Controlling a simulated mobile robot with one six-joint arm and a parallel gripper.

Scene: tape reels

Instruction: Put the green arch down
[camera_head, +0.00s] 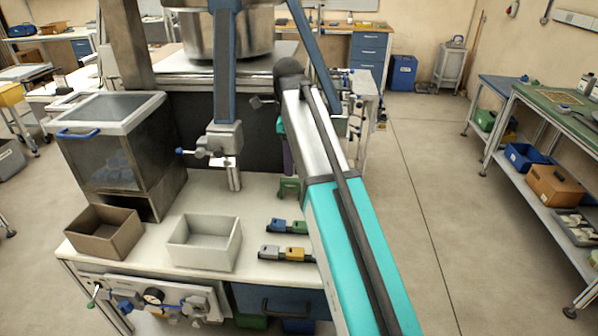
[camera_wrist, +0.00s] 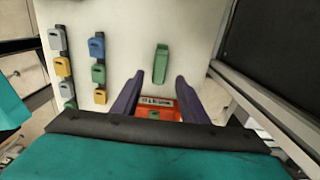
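The green arch (camera_head: 289,188) stands on the pale worktop, near its right side in the head view. In the wrist view the arch (camera_wrist: 161,63) appears as a narrow green block on the white surface. My gripper (camera_wrist: 157,75) has two purple fingers spread apart, with a visible gap between them. The arch lies in line with this gap, just beyond the fingertips, and neither finger visibly touches it. In the head view my arm hides much of the gripper, and one purple finger shows above the arch.
Rows of coloured blocks (camera_head: 286,254) lie in front of the arch. A white bin (camera_head: 205,262) and a brown bin (camera_head: 98,250) stand to the left. An orange-red labelled thing (camera_wrist: 159,113) shows between the fingers. Some worktop around the arch is clear.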

